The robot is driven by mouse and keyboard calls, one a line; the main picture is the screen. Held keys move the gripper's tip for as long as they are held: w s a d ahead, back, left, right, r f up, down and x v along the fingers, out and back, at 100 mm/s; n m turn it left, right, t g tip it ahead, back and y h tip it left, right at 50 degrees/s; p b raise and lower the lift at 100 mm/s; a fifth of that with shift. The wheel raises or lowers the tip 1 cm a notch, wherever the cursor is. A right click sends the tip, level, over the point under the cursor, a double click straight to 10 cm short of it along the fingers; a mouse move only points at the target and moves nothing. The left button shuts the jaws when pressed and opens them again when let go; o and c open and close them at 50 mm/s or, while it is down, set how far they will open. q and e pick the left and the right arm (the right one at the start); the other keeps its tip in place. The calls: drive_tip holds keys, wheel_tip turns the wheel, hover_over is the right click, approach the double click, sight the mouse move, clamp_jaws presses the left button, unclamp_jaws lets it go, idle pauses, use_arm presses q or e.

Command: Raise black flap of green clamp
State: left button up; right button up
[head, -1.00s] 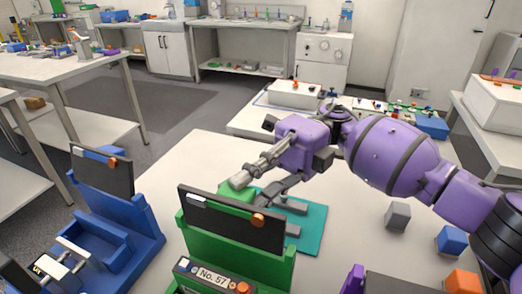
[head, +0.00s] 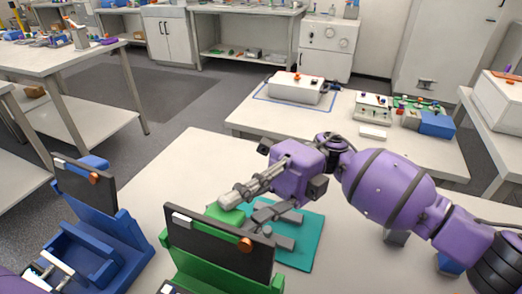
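The green clamp (head: 200,281) stands at the bottom centre of the head view, cut off by the lower edge. The flap hides part of the lower finger area.
A blue clamp (head: 110,232) with its own dark flap (head: 84,184) stands to the left. A teal mat (head: 304,245) lies under my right gripper. Grey and blue blocks are partly hidden by my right arm. The table (head: 180,165) is clear behind the clamps.

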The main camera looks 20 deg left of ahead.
drive_tip(key=shift+o, duration=1.4)
drive_tip(key=v, duration=1.2)
